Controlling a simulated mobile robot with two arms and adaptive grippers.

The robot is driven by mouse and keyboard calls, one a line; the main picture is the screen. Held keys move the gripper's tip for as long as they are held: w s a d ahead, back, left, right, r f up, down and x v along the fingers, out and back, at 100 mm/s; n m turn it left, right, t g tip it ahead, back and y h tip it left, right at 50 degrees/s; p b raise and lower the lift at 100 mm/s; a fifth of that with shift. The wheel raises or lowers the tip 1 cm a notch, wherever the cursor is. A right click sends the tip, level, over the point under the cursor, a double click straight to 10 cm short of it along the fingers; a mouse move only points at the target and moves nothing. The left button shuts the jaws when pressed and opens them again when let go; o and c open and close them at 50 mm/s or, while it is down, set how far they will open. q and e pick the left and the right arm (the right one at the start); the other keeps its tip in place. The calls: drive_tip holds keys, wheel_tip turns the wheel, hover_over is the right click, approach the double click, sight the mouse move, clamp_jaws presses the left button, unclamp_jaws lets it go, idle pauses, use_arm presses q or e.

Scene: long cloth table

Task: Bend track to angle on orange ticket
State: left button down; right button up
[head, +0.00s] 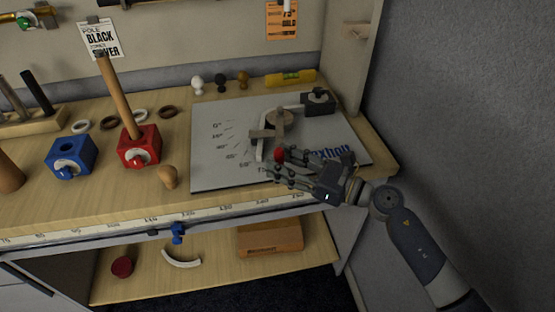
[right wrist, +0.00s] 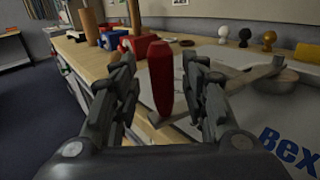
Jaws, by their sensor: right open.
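The grey bending plate (head: 205,170) lies on the bench, with a fan of angle marks at its left. On it are a round former (head: 280,118), a flat arm (head: 268,133) and a pale strip (head: 261,152), which may be the track. A red handle (head: 279,154) stands at the plate's front. My right gripper (head: 279,164) is open around the handle's sides; in the right wrist view the red handle (right wrist: 160,75) stands between the spread fingers, with gaps showing. The orange ticket (head: 283,22) hangs on the back wall; its text is too small to read. My left gripper is out of view.
A black clamp block (head: 318,101) sits at the plate's back right, near a yellow level (head: 291,78). Red (head: 139,147) and blue (head: 70,157) blocks and a wooden knob (head: 168,177) stand left of the plate. A side wall (head: 470,100) closes the right.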

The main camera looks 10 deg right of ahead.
drive_tip(key=v, duration=1)
